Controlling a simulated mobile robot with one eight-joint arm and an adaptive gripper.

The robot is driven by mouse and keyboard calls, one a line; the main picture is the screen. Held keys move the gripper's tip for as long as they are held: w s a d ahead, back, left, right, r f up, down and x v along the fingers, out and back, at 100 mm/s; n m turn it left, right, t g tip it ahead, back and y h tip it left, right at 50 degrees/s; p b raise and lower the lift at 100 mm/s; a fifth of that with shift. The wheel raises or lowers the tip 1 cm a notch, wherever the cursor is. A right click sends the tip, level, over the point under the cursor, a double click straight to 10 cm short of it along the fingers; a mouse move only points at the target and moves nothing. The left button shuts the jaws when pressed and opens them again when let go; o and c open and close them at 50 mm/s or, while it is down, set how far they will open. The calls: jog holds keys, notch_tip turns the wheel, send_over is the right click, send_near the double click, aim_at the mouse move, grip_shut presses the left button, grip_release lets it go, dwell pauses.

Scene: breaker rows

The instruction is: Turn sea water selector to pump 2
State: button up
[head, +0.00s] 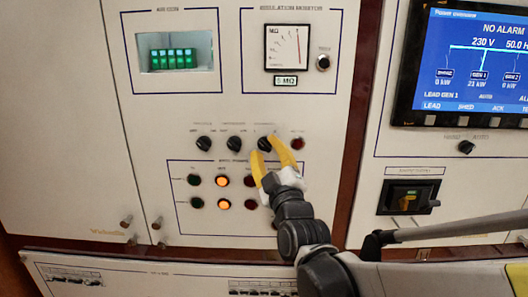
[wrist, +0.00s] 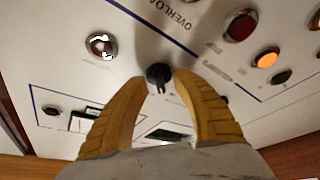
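Three black selector knobs sit in a row on the white panel: a left knob (head: 204,143), a middle knob (head: 234,143) and a right knob (head: 264,144). Their small labels are too blurred to read, so I cannot tell which one is the sea water selector. My gripper (head: 266,148) has yellow fingers and is at the right knob. In the wrist view, the black knob (wrist: 158,74) shows between the two spread fingertips of my gripper (wrist: 160,80). Thin gaps seem to remain on both sides, so the gripper looks open around it.
A red lamp (head: 299,143) is right of the knobs. Rows of lamps, some lit orange (head: 222,181), lie below. An insulation meter (head: 287,47) is above. A display (head: 470,62) and a breaker handle (head: 408,201) are on the right panel.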

jog(key=shift+w+r, duration=0.1)
jog(key=shift+w, duration=0.1)
grip_shut()
